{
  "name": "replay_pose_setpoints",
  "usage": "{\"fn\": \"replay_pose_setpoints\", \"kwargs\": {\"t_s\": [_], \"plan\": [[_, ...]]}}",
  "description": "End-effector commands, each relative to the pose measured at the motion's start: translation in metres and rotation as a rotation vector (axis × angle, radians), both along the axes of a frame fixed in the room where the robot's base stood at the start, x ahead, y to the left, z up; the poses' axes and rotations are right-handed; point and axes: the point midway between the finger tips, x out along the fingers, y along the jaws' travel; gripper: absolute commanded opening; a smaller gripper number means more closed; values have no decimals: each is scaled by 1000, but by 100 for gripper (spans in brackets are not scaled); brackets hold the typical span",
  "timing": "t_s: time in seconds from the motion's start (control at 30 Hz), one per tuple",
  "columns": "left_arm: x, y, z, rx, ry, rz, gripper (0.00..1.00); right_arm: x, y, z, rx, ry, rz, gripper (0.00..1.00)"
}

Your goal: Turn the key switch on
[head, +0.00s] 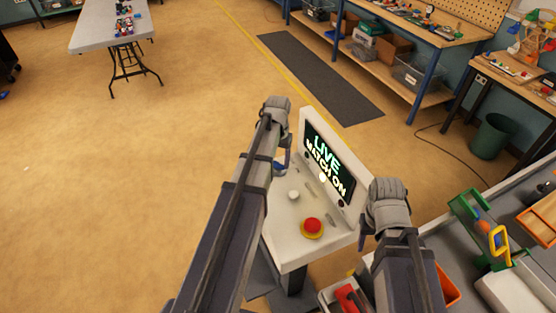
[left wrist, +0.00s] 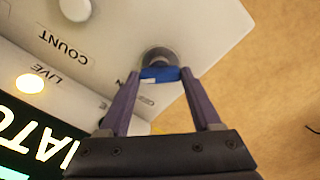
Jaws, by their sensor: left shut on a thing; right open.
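The key switch (left wrist: 157,56) is a round metal barrel on the white console (head: 288,232), with a blue key (left wrist: 160,75) in it. My left gripper (left wrist: 160,84) is shut on the blue key. In the head view my left gripper (head: 284,158) is at the console's far left corner and mostly hides the switch. The labels beside the key are partly covered by a finger. The screen (head: 325,160) reads "LIVE MATCH ON", and a round lamp (left wrist: 30,83) by the word LIVE is lit. My right gripper (head: 364,236) is open and empty beside the console's right side.
A red button (head: 312,225) on a yellow base and a white knob (head: 293,195) sit on the console panel. A grey bench (head: 455,245) with bins stands at the right. A workbench (head: 430,28) stands behind.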

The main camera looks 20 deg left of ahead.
Motion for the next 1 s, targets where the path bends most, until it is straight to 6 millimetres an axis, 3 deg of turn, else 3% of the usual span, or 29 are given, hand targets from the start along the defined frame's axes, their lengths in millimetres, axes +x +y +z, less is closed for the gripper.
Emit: {"fn": "replay_pose_setpoints", "kwargs": {"t_s": [0.43, 0.47, 0.73, 1.0], "plan": [[0, 0, 0, 0, 0, -13, 9, 0, 0, 0, 0, 0, 0, 52], [0, 0, 0, 0, 0, -13, 66, 0, 0, 0, 0, 0, 0, 52], [0, 0, 0, 0, 0, -11, 95, 0, 0, 0, 0, 0, 0, 52], [0, 0, 1, 0, 0, -10, 95, 0, 0, 1, 0, 0, 0, 52]]}}
